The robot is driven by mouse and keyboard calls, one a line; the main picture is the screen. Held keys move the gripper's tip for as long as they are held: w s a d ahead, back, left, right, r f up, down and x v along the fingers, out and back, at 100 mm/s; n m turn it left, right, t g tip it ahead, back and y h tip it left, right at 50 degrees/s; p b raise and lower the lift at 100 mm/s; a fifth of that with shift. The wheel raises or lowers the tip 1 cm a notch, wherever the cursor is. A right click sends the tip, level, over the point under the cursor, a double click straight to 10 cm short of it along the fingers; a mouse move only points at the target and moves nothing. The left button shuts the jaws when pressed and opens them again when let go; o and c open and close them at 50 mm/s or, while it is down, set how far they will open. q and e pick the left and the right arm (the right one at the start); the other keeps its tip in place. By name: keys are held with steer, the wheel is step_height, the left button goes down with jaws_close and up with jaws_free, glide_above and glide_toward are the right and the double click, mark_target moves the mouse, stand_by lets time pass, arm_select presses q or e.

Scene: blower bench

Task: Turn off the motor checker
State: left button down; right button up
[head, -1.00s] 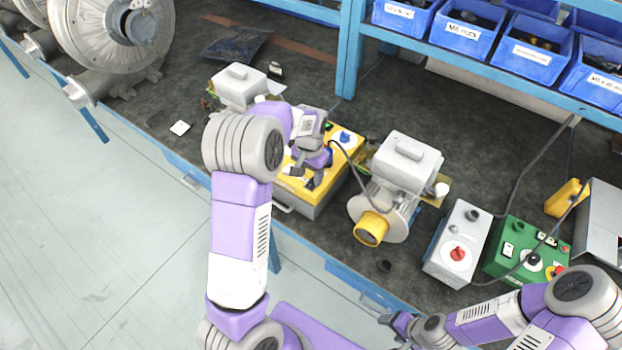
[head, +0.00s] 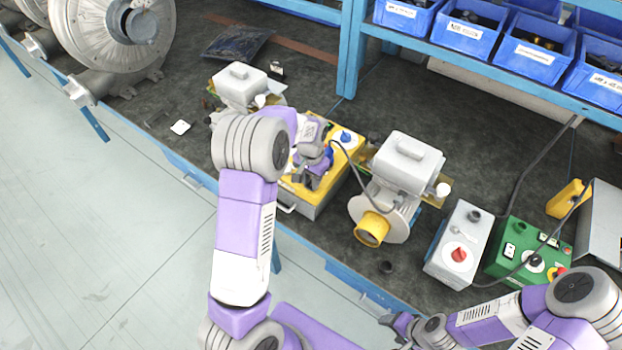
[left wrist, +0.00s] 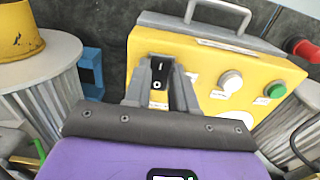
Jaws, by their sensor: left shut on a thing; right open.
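The yellow-topped box (head: 343,163), apparently the motor checker, stands on the bench with a blue knob (head: 345,138) near its far corner. In the left wrist view its yellow panel (left wrist: 205,72) carries a black switch (left wrist: 160,72), a white round knob (left wrist: 230,81) and a green button (left wrist: 276,91). My left gripper (head: 309,182) is down at this panel; in the left wrist view its fingers (left wrist: 160,98) are shut about the black switch. The fingers hide the switch's sides, and its setting is unclear. My right gripper (head: 396,326) is open and empty, low by the bench's front edge.
A blower motor with a yellow port (head: 372,228) stands right of the yellow box. Farther right are a grey box with a red knob (head: 458,240) and a green control box (head: 525,247). Blue bins (head: 465,27) line the shelf behind. A red button (left wrist: 304,50) shows in the left wrist view.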

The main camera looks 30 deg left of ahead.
arm_select(q)
steer(key=g+p, duration=0.1)
steer(key=p, duration=0.2)
steer(key=shift+w+r, duration=0.2)
steer(key=shift+w+f+g+p, duration=0.1)
steer(key=shift+w+g+p, duration=0.1)
steer(key=shift+g+p, duration=0.65)
steer(key=c, duration=0.9)
jaws_free()
steer(key=v, duration=0.7)
steer(key=shift+w+d+r, duration=0.1)
steer(key=shift+w+r, duration=0.05)
steer(key=shift+r, duration=0.1)
